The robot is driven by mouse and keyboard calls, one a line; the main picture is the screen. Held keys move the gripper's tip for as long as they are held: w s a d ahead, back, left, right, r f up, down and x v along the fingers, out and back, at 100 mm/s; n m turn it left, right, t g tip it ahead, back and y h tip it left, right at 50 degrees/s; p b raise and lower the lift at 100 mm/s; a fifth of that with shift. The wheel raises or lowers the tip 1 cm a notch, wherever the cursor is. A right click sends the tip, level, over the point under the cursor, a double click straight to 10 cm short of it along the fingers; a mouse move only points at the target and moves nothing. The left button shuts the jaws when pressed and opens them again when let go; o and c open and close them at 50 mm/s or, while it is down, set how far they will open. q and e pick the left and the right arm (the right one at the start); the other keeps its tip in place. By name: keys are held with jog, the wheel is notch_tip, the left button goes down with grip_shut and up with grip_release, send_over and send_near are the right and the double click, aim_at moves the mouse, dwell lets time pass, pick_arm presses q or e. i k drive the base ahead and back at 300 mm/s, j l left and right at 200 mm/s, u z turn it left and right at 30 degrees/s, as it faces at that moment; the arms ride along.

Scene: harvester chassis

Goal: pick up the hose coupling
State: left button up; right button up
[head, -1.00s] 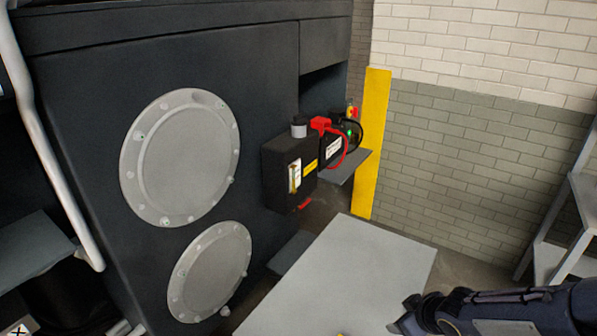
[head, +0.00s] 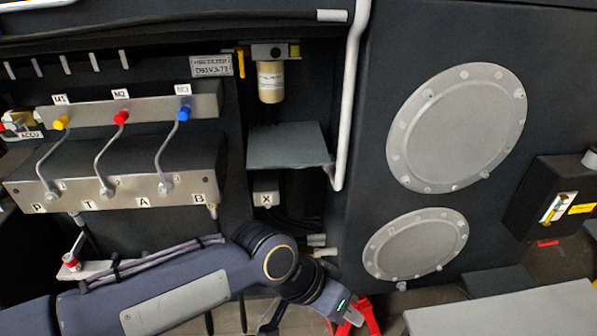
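I cannot single out a hose coupling for certain. Small pale fittings (head: 320,246) stick out beside my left wrist, below the block marked X (head: 266,198). My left arm comes in from the left along the bottom edge. My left gripper (head: 347,316) is at the bottom, right of centre, with a small green light on it. Its fingertips are small and partly cut off, so I cannot tell whether it is open. A red object (head: 367,318) shows right beside it; I cannot tell if they touch. My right gripper is not in view.
A valve manifold (head: 115,182) marked P, T, A, B stands at left with pipes rising to coloured knobs. A filter (head: 271,82) hangs above a grey shelf (head: 288,147). A white pipe (head: 350,100) runs down beside it. A grey tabletop (head: 510,312) is at bottom right.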

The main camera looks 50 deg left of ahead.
aim_at(70, 259)
jog(key=k+j+u, duration=0.1)
jog(key=u, duration=3.25)
jog(key=i+j, duration=0.15)
jog(key=i, duration=0.25)
jog(key=i+j+z, duration=0.15)
jog(key=i, duration=0.25)
jog(key=i+j, duration=0.25)
jog(key=i, duration=0.2)
jog(key=z, duration=1.2)
